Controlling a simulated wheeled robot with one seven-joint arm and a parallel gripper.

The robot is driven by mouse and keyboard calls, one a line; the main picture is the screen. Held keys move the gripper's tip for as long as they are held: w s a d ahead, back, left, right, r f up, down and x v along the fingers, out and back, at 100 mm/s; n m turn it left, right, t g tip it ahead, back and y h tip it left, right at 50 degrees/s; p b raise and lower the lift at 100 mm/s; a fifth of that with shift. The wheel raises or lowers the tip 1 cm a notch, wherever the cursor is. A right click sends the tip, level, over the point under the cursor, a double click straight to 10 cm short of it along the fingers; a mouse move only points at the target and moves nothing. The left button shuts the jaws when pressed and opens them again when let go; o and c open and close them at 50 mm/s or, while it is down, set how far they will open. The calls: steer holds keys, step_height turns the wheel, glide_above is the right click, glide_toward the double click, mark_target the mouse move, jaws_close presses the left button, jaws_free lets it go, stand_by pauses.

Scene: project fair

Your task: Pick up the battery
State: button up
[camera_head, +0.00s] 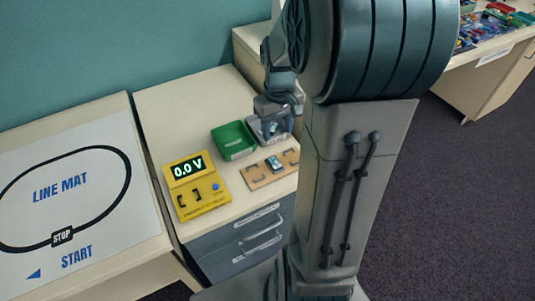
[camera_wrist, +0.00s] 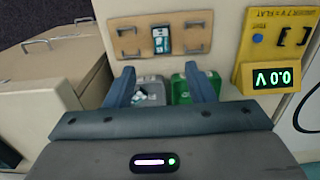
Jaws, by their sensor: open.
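The battery (camera_head: 273,163), a small block with dark and pale faces, lies in the middle of a wooden board (camera_head: 256,180) between metal clips. In the wrist view the battery (camera_wrist: 162,40) is beyond my fingertips, not between them. My gripper (camera_head: 272,130) is open and empty, over or at a grey tray (camera_head: 256,127) behind the board. In the wrist view my gripper (camera_wrist: 160,71) has its two fingers wide apart, with the grey tray (camera_wrist: 153,88) and part of a green tray (camera_wrist: 184,90) below. My arm hides the board's right end in the head view.
The green tray (camera_head: 233,140) stands left of the grey one. A yellow meter (camera_head: 196,187) reading 0.0 V sits at the left of the cabinet top. A line mat (camera_head: 70,200) lies on the table further left. A cluttered table (camera_head: 500,50) is at upper right.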

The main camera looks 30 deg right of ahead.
glide_above(275, 162)
steer(key=f, duration=0.8)
steer(key=shift+s+b, duration=0.35)
steer(key=shift+b, duration=0.05)
steer(key=shift+w+f, duration=0.2)
steer(key=shift+f, duration=1.2)
steer(key=shift+w+f, duration=0.15)
steer(key=shift+f, duration=1.25)
steer(key=c, duration=1.1)
